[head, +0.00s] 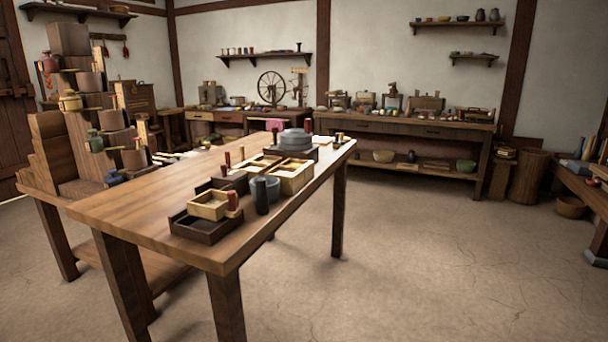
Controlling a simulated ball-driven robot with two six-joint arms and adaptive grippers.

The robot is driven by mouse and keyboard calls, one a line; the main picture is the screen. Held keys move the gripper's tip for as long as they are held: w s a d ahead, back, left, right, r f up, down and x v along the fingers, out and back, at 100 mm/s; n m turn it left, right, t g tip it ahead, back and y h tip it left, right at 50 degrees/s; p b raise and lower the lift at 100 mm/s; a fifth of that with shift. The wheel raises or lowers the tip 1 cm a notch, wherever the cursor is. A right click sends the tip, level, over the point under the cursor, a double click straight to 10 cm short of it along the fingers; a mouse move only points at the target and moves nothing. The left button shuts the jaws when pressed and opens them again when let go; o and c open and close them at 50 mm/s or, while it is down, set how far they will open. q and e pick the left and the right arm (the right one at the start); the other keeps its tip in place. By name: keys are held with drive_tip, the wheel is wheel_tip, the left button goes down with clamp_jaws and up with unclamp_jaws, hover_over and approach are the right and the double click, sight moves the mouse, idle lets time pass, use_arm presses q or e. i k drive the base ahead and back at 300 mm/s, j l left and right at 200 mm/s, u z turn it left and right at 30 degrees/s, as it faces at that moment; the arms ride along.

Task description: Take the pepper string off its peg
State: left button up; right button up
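Small red hanging things, which look like pepper strings, show on the back-left wall. One red string (125,48) hangs at the right end of a short dark peg rail (108,36). Another, thinner red one (105,48) hangs to its left. They are far off and too small to make out their loops or pegs. Neither of my grippers is in view.
A long wooden table (130,205) with trays, boxes and a grey quern (295,140) fills the near middle. A stepped wooden stand (80,140) with pots is left, before the rail. A workbench (405,127) lines the back wall. Open floor (430,265) lies right.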

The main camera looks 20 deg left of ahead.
sight(105, 52)
drive_tip(key=i+j+u, duration=0.1)
drive_tip(key=j+u, duration=0.25)
drive_tip(key=i+j+u, duration=0.15)
drive_tip(key=j+u, duration=0.25)
drive_tip(key=i+j+u, duration=0.15)
drive_tip(key=j+u, duration=0.2)
drive_tip(key=i+j+u, duration=0.5)
drive_tip(key=u, duration=0.2)
drive_tip(key=i+j+u, duration=0.5)
drive_tip(key=i+u, duration=0.15)
drive_tip(key=i, duration=0.3)
drive_tip(key=i+j+u, duration=0.1)
drive_tip(key=i+u, duration=0.25)
drive_tip(key=i, duration=0.15)
